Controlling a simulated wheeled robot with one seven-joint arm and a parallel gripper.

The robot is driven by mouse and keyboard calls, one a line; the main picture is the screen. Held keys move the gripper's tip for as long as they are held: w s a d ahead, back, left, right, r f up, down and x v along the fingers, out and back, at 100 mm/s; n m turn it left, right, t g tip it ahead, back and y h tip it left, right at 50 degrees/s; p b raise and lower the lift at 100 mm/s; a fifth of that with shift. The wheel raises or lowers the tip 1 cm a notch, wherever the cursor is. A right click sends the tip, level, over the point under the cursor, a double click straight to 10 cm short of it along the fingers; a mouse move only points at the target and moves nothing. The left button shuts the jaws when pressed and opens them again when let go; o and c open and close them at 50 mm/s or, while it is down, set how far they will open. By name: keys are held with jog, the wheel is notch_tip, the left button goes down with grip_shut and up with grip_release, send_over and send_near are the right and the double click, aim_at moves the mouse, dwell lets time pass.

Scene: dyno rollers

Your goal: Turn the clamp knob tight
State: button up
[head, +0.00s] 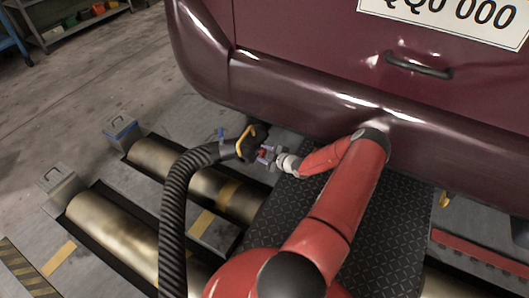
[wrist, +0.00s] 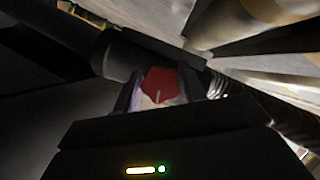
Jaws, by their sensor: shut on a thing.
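The clamp knob (wrist: 159,85) is a red lobed knob with a small pale mark near its lower edge. In the wrist view it sits between my gripper's two fingers (wrist: 160,92), which are shut on it. In the head view my gripper (head: 266,156) is at the end of my red arm, and the red knob (head: 262,153) shows only as a small spot between the fingers. It is beside the dark end piece of a ribbed black hose (head: 175,190), below the car's bumper. A yellow handle (head: 243,141) stands at the hose end. The clamp itself is mostly hidden.
The maroon car's bumper (head: 330,105) hangs close above my gripper and forearm. Brass-coloured rollers (head: 115,240) lie in the floor to the left. A dark tread plate (head: 395,225) lies under my arm. Open floor (head: 105,75) is at the upper left.

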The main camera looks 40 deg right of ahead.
jog(key=shift+r, duration=0.1)
dwell(0.5)
jog(key=o, duration=1)
jog(key=shift+s, duration=0.1)
jog(key=v, duration=0.7)
jog(key=shift+s+r, duration=0.15)
jog(key=shift+s, duration=0.1)
